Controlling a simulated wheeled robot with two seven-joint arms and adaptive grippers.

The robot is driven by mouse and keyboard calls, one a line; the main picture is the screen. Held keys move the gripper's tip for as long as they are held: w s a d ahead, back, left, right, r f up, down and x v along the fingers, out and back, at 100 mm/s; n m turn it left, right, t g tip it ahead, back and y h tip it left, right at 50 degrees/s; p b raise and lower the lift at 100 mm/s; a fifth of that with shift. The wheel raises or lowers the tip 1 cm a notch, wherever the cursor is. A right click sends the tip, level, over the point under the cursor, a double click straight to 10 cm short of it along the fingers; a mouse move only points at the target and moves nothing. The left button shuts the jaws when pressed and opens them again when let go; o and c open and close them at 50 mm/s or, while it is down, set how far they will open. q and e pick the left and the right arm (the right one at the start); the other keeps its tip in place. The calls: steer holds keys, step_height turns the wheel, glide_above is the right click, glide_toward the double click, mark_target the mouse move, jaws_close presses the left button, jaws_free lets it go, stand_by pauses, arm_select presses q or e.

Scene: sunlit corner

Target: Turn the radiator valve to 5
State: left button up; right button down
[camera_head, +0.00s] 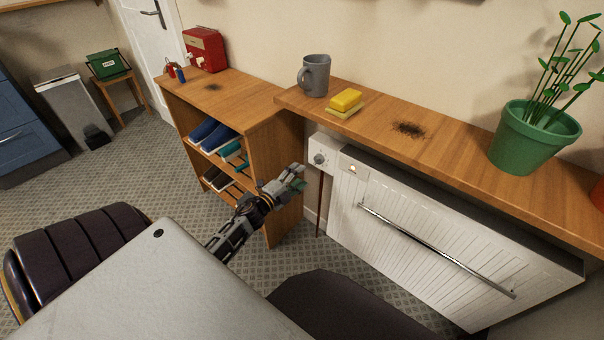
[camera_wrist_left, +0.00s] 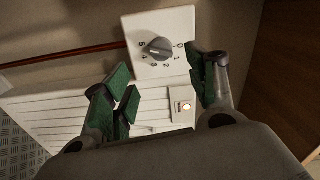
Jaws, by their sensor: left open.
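The radiator valve is a round grey knob (camera_wrist_left: 158,47) on a white plate (camera_wrist_left: 178,20) marked with numbers from 0 to 5; I cannot read its setting for sure. In the head view the knob (camera_head: 320,158) sits on a white box at the radiator's (camera_head: 400,215) left end. My left gripper (camera_head: 296,180) is open and empty, to the left of and a little below the knob. In the left wrist view its green-padded fingers (camera_wrist_left: 165,82) are spread apart, with the knob beyond the gap and not touched. My right gripper is not in view.
A wooden shelf (camera_head: 450,150) overhangs the radiator, holding a mug (camera_head: 314,75), sponges (camera_head: 345,102) and a green plant pot (camera_head: 534,137). A shoe rack (camera_head: 277,150) stands left of the valve. A lit panel (camera_wrist_left: 182,108) is beside the plate. A thin pipe (camera_head: 320,205) runs below the valve.

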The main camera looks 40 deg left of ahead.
arm_select(q)
steer(key=shift+s, duration=1)
steer(key=shift+a, duration=0.1)
steer(key=shift+y, duration=0.3)
